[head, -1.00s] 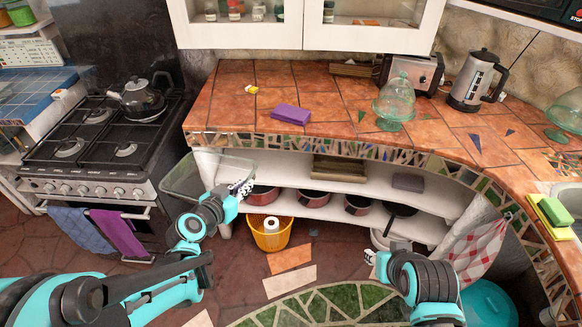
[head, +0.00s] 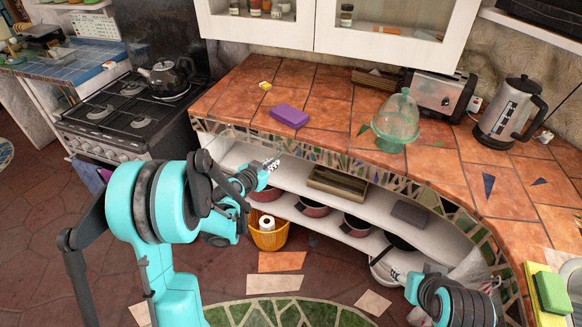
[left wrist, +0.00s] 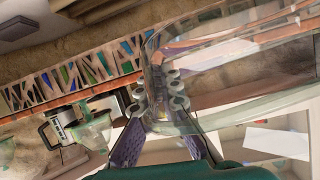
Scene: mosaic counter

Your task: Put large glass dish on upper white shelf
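The large glass dish is clear and see-through. In the left wrist view the dish (left wrist: 230,75) fills the upper right, with its edge between my fingers. My left gripper (head: 270,166) is shut on it; its fingers also show in the left wrist view (left wrist: 160,108). In the head view the dish (head: 228,148) is faint, at the left end of the white shelves, just below the counter edge. The upper white shelf (head: 330,205) holds a brown tray and a dark block. My right gripper (head: 398,277) is low, near the shelves' front; its fingers are unclear.
The brown tray (head: 337,183) and dark block (head: 411,213) take up the shelf's middle and right. Pots (head: 314,208) stand on the lower shelf. The mosaic counter edge (head: 300,149) overhangs. A yellow basket (head: 269,236) stands on the floor below.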

